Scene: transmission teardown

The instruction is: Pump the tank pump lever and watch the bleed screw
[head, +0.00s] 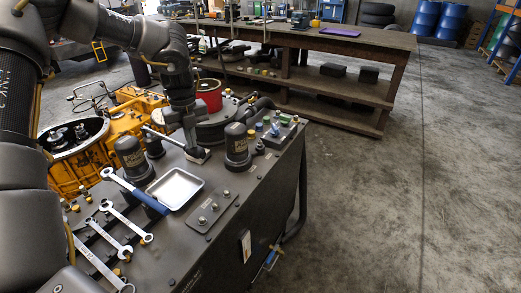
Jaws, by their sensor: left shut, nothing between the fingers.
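My left gripper (196,152) points down over the top of the dark metal bench, with its fingers shut and nothing seen between them. A pale bar that looks like the pump lever (162,136) runs from the left up to the gripper's fingers. I cannot tell whether they touch. The dark cylinders (236,146) on either side look like tank or pump parts. I cannot pick out the bleed screw at this size. My right gripper is not in view.
A metal tray (175,188), a blue-handled wrench (137,191) and several spanners (126,222) lie on the bench top (205,255). A yellow transmission housing (88,155) stands behind at left. A wooden workbench (345,42) is at the back. The floor at right is clear.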

